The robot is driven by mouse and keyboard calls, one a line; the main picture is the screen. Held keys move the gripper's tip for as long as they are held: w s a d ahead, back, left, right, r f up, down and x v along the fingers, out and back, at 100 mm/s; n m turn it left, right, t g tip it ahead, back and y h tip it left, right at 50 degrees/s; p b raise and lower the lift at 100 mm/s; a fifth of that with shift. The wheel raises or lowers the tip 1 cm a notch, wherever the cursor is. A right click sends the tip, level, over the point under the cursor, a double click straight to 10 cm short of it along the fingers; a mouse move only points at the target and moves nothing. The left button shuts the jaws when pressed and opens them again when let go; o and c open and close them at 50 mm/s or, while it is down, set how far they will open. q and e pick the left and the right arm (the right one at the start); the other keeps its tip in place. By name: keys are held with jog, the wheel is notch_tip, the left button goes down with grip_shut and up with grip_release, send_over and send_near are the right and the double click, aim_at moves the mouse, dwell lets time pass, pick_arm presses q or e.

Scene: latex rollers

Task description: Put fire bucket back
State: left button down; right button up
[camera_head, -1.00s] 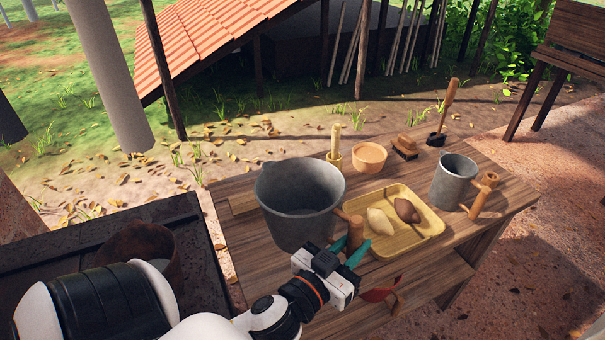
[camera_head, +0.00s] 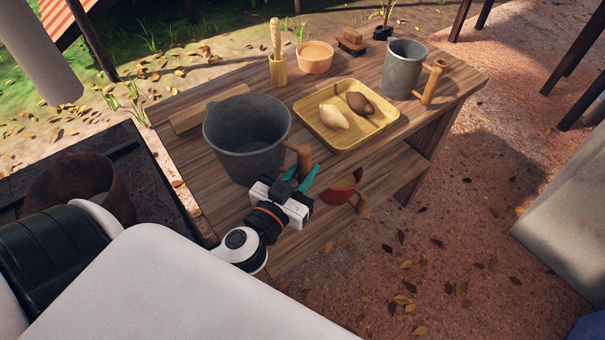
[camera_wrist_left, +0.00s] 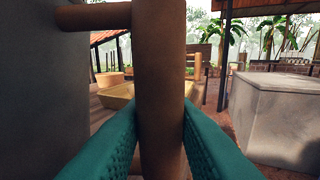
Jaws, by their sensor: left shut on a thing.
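A large grey bucket (camera_head: 240,150) with a wooden side handle (camera_head: 300,157) is at the left part of the wooden table, upright. I cannot tell whether its base touches the table. My left gripper (camera_head: 303,177) is shut on that handle with teal fingers. In the left wrist view, the upright handle (camera_wrist_left: 160,90) stands between the fingers, and the bucket wall (camera_wrist_left: 45,100) fills the left side. A rusty round bucket (camera_head: 75,180) is on a dark stand (camera_head: 140,170) at the left, partly hidden by my arm. My right gripper is out of view.

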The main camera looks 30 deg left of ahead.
pick_arm(q)
jog(key=shift+f, duration=0.15)
jog(key=shift+f, duration=0.15)
jog(key=c, duration=1.2)
grip_release()
